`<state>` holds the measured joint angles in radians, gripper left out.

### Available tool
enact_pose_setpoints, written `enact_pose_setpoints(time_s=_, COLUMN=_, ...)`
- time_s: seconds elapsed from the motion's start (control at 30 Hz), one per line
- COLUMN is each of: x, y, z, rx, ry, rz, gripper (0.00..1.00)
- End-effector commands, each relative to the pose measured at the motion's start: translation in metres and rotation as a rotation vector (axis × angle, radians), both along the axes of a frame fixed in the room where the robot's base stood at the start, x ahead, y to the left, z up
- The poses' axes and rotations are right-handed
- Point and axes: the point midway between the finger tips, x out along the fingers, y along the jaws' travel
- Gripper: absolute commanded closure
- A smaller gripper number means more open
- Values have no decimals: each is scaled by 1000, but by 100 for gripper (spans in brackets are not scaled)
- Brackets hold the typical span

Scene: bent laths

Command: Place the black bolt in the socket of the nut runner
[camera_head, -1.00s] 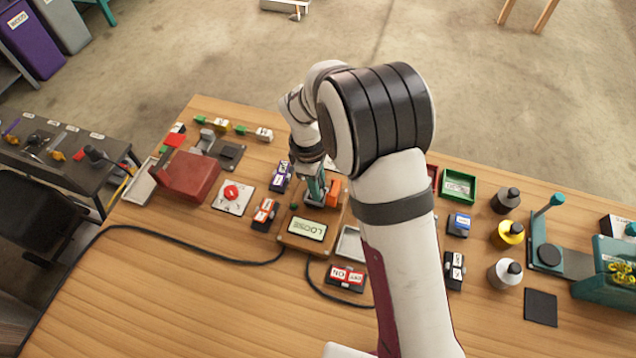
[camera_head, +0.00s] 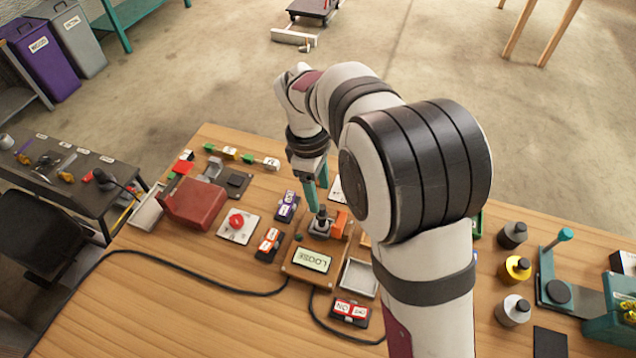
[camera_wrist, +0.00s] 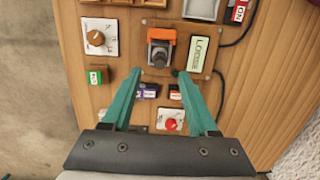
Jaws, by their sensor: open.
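The nut runner is a small grey block with an orange part (camera_head: 341,221) on a wooden board, and it also shows in the wrist view (camera_wrist: 162,36). A dark upright piece, apparently the black bolt (camera_head: 321,215), stands in its socket; how deep it sits I cannot tell. It shows as a dark round end in the wrist view (camera_wrist: 158,57). The display (camera_head: 311,259) on the same board reads LOOSE. My gripper (camera_wrist: 159,74) has its teal fingers spread with nothing between them. In the head view it is above and just behind the nut runner, apart from it.
A red emergency-style button (camera_head: 237,221), red-white switches (camera_head: 269,244) and purple-white switches (camera_head: 286,206) stand left of the board. An empty grey tray (camera_head: 358,277) is at its right. Several bottles (camera_head: 516,268) and a teal press (camera_head: 558,292) stand farther right.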

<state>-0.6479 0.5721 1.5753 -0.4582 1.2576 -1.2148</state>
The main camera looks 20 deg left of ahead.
Motion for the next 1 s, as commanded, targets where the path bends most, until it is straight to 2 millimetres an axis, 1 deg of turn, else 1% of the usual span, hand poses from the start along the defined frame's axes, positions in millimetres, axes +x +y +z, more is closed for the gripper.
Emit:
enact_pose_setpoints(time_s=0.03, x=1, y=1, z=8, rx=1, ry=-3, rz=0, gripper=41)
enact_pose_setpoints(time_s=0.1, x=1, y=2, z=18, rx=1, ry=-2, rz=1, gripper=41)
enact_pose_setpoints(time_s=0.27, x=0, y=3, z=25, rx=-1, ry=1, rz=-1, gripper=41)
enact_pose_setpoints(time_s=0.3, x=-1, y=0, z=26, rx=1, ry=0, rz=-15, gripper=41)
enact_pose_setpoints(time_s=0.33, x=-2, y=-5, z=30, rx=5, ry=-1, rz=-45, gripper=41)
enact_pose_setpoints(time_s=0.37, x=-4, y=-15, z=36, rx=11, ry=-4, rz=-100, gripper=41)
enact_pose_setpoints(time_s=0.4, x=-10, y=-35, z=48, rx=24, ry=-8, rz=-217, gripper=41)
enact_pose_setpoints(time_s=0.47, x=-28, y=-76, z=69, rx=50, ry=-12, rz=-472, gripper=41)
enact_pose_setpoints(time_s=0.5, x=-48, y=-105, z=81, rx=67, ry=-11, rz=-676, gripper=41)
enact_pose_setpoints(time_s=0.53, x=-65, y=-125, z=88, rx=82, ry=-9, rz=-836, gripper=41)
enact_pose_setpoints(time_s=0.57, x=-84, y=-143, z=93, rx=94, ry=-7, rz=-993, gripper=41)
enact_pose_setpoints(time_s=0.6, x=-110, y=-163, z=96, rx=109, ry=-2, rz=-1199, gripper=41)
enact_pose_setpoints(time_s=0.63, x=-129, y=-175, z=96, rx=120, ry=3, rz=-1346, gripper=41)
enact_pose_setpoints(time_s=0.7, x=-169, y=-193, z=92, rx=138, ry=18, rz=-1648, gripper=41)
enact_pose_setpoints(time_s=0.8, x=-207, y=-202, z=80, rx=151, ry=41, rz=-1937, gripper=41)
enact_pose_setpoints(time_s=0.9, x=-221, y=-204, z=74, rx=154, ry=53, rz=-2054, gripper=41)
enact_pose_setpoints(time_s=1.0, x=-222, y=-203, z=73, rx=152, ry=55, rz=-2065, gripper=41)
